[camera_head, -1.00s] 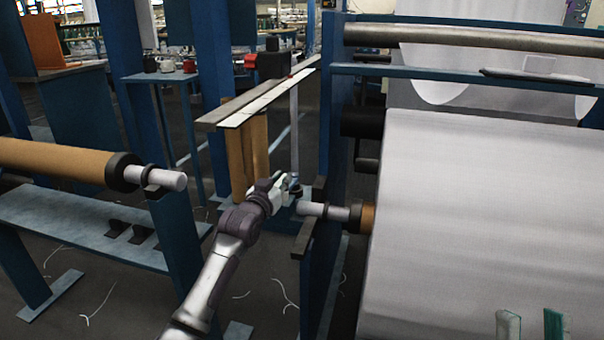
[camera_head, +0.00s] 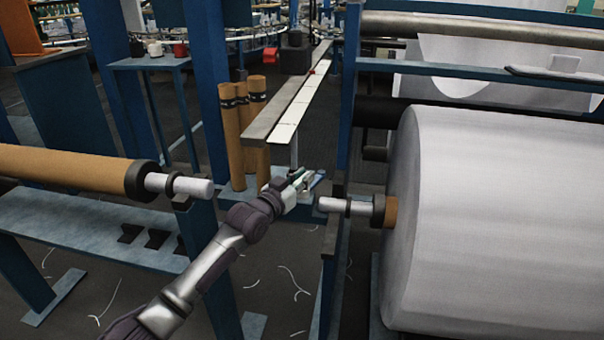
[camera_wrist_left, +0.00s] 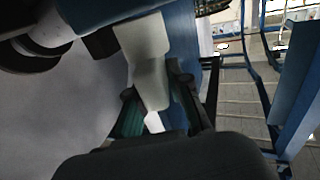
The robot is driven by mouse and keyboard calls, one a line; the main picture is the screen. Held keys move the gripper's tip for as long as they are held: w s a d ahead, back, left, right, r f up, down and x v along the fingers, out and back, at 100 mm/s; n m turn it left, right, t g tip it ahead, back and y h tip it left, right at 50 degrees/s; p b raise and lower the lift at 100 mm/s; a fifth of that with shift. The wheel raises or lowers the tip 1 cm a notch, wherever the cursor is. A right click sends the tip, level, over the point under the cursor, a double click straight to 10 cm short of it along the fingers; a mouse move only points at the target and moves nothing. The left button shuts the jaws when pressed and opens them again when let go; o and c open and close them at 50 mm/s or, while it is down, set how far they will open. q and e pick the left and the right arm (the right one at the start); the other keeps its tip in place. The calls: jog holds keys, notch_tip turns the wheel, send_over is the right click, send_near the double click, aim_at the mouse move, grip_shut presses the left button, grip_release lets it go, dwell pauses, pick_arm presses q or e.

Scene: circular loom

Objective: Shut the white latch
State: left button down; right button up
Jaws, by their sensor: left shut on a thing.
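The white latch (camera_wrist_left: 147,48) shows in the left wrist view as a pale, bent piece running down between my left fingers. My left gripper (camera_wrist_left: 157,98) is shut on it, with green-lined fingers on either side. In the head view my left gripper (camera_head: 303,180) is at the blue frame, just left of the roll's shaft end (camera_head: 335,205). There the latch is too small and covered to tell apart from the fingers. The large white fabric roll (camera_head: 500,210) is to the right. My right gripper is not in view.
A long narrow table (camera_head: 287,105) and brown tubes (camera_head: 232,135) stand behind my left gripper. A brown roller (camera_head: 70,170) lies on a blue stand at left. A blue upright (camera_head: 347,110) stands close on the right. Dark floor with thread scraps lies below.

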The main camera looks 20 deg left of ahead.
pick_arm(q)
jog(key=c, duration=1.1)
grip_release()
jog(key=s, duration=0.4)
jog(key=s+a, duration=0.1)
jog(key=s, duration=0.3)
jog(key=s+a, duration=0.1)
jog(key=s, duration=0.2)
jog(key=shift+s, duration=0.4)
